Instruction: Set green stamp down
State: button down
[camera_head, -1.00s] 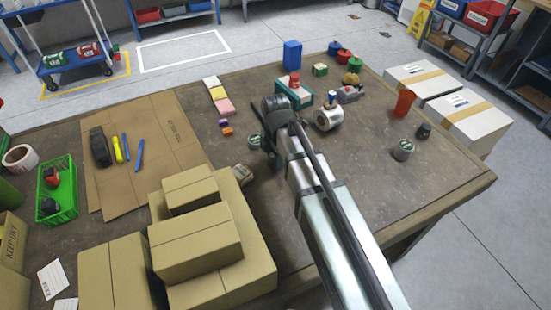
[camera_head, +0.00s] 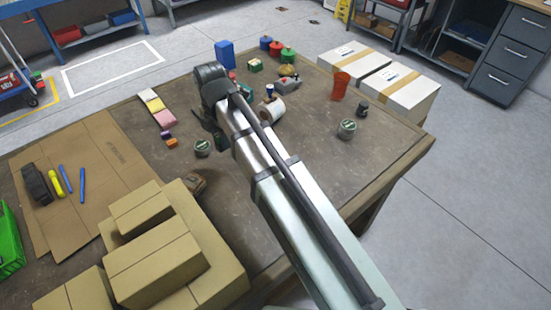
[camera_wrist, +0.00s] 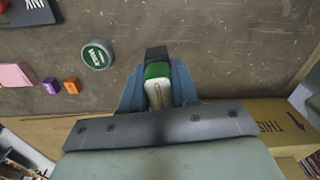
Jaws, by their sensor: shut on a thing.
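My gripper (camera_wrist: 157,82) is shut on the green stamp (camera_wrist: 157,70) in the wrist view. The stamp shows a green end and a pale metallic body between two blue-grey fingers. A dark block shows just beyond its green end. The wrist view does not show clearly whether the stamp touches the table. In the head view my gripper (camera_head: 220,138) is mostly hidden behind my arm, over the table beside a round green-labelled tin (camera_head: 202,148). The held stamp cannot be made out there. The tin also shows left of the fingers in the wrist view (camera_wrist: 97,54).
Sticky notes (camera_head: 157,110) and small orange and purple blocks lie left of my gripper. Stacked cartons (camera_head: 160,265) stand in front. A tape roll (camera_head: 271,109), an orange cup (camera_head: 340,86) and another tin (camera_head: 347,129) stand right. Bare tabletop (camera_head: 310,135) lies between them.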

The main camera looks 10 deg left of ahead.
jog(key=w+d+m, duration=0.2)
jog(key=w+d, duration=0.1)
jog(key=d, duration=0.7)
jog(key=w+d+m, duration=0.2)
jog(key=d, duration=0.9)
jog(key=shift+s+d+f+n, duration=0.2)
jog(key=shift+s+f+n, duration=0.2)
jog(key=shift+f, duration=1.25)
jog(key=shift+s+d+f+n, duration=0.2)
jog(key=shift+s+f+n, duration=0.2)
jog(key=shift+f, duration=1.2)
jog(key=shift+s+d+f+n, duration=0.25)
jog(key=shift+s+f, duration=0.2)
jog(key=shift+f, duration=1.2)
jog(key=shift+f, duration=0.1)
jog(key=c, duration=0.8)
grip_release()
jog(key=shift+c, duration=0.2)
notch_tip(320, 180, up, 12)
